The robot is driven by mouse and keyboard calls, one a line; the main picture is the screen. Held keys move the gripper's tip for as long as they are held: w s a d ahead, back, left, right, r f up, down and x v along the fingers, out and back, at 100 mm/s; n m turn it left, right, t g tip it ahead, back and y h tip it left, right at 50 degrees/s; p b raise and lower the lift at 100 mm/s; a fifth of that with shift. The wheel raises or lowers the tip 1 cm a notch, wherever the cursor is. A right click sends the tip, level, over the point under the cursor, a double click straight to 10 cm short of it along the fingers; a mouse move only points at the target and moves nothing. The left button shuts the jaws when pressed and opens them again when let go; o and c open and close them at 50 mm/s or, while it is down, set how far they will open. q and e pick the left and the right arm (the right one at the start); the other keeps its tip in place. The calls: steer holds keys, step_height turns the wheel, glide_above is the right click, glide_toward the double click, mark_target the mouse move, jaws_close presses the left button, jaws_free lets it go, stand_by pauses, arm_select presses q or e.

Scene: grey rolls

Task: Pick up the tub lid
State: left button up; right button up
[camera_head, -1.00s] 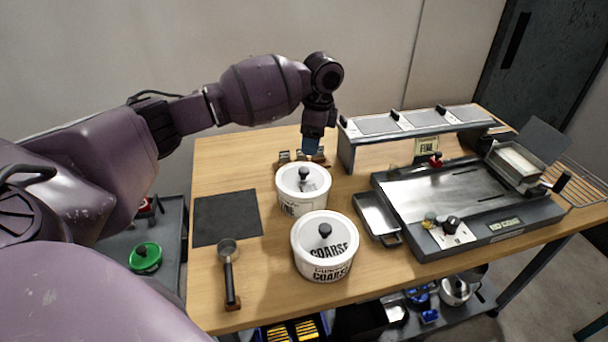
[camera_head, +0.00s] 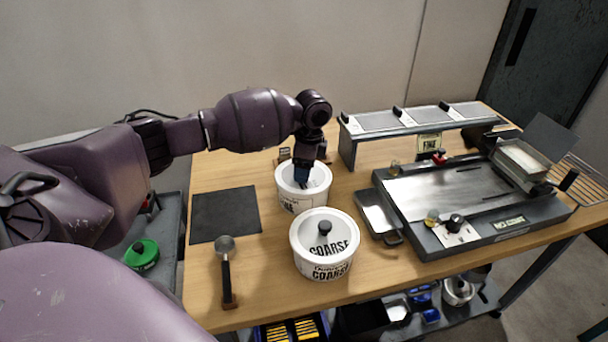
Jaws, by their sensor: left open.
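Two white lidded tubs stand on the wooden table. The rear tub (camera_head: 302,203) has a white lid (camera_head: 318,184), and its knob is hidden behind my left gripper. My left gripper (camera_head: 303,184) is open and points down over the middle of this lid, at the knob. I cannot tell whether the fingers touch it. My right gripper is not in view.
A black mat (camera_head: 225,215) and a scoop (camera_head: 226,270) lie to the left. A metal tray (camera_head: 377,213) and a grey machine (camera_head: 470,205) stand to the right. A raised rack (camera_head: 420,120) is at the back. A green-lidded item (camera_head: 141,255) sits on a lower cart.

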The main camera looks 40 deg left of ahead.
arm_select(q)
steer(key=shift+r, duration=0.1)
steer(key=c, duration=1.1)
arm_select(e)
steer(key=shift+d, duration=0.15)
arm_select(q)
steer(key=shift+o, duration=0.2)
steer(key=shift+r, duration=0.55)
step_height(320, 180, up, 18)
steer(key=f+p, duration=0.1)
steer(key=p, duration=0.2)
steer(key=f+m+p, duration=0.1)
steer(key=f+m, duration=0.5)
steer(key=f, duration=0.1)
steer(key=s+f+m+t+p, duration=0.1)
steer(key=f+m, duration=0.1)
steer(key=f, duration=0.2)
steer(key=shift+s+a+m+p, duration=0.1)
steer(key=shift+a+m+p, duration=0.1)
steer(key=shift+m+p, duration=0.2)
steer(key=shift+w+d+m+h, duration=0.1)
steer(key=shift+w+m+h, duration=0.25)
steer(key=shift+m, duration=0.55)
steer(key=shift+w+m, duration=0.2)
steer(key=shift+m, duration=0.5)
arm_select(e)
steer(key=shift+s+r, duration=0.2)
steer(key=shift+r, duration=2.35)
